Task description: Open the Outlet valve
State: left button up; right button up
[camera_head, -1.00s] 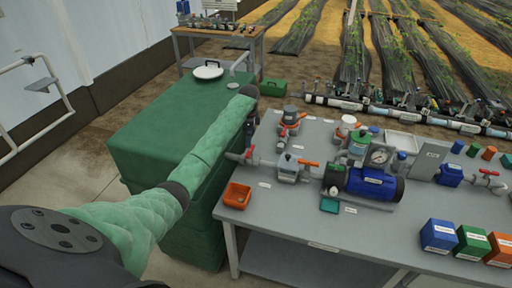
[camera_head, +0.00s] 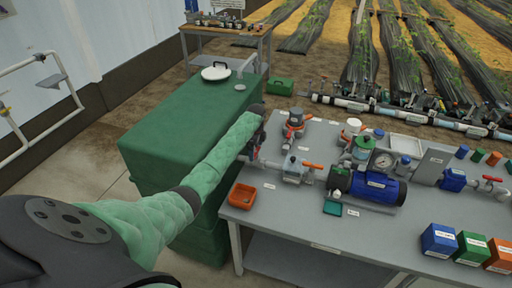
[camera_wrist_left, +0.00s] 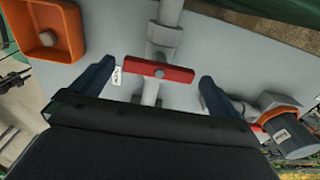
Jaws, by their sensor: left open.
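My left gripper (camera_head: 250,150) is over the left end of the grey bench, at a pipe end. In the left wrist view my left gripper (camera_wrist_left: 157,72) is open, its dark fingers on either side of a red valve handle (camera_wrist_left: 172,72). The handle lies across the grey pipe (camera_wrist_left: 150,94); I see no clear contact. A small white label beside it is too small to read. Other valves have an orange-red handle (camera_head: 312,165) by the filter and a red handle (camera_head: 492,179) at the far right. I cannot tell which is the Outlet valve. My right gripper is not in view.
An orange tray (camera_head: 242,196) sits close by at the bench's left corner; it also shows in the wrist view (camera_wrist_left: 28,40). A blue pump (camera_head: 378,187) stands mid-bench. A green-covered block (camera_head: 165,140) stands left of the bench. Colored boxes (camera_head: 438,239) are front right.

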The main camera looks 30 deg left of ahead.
pick_arm(q)
jog(key=shift+f, duration=0.25)
jog(key=c, duration=0.9)
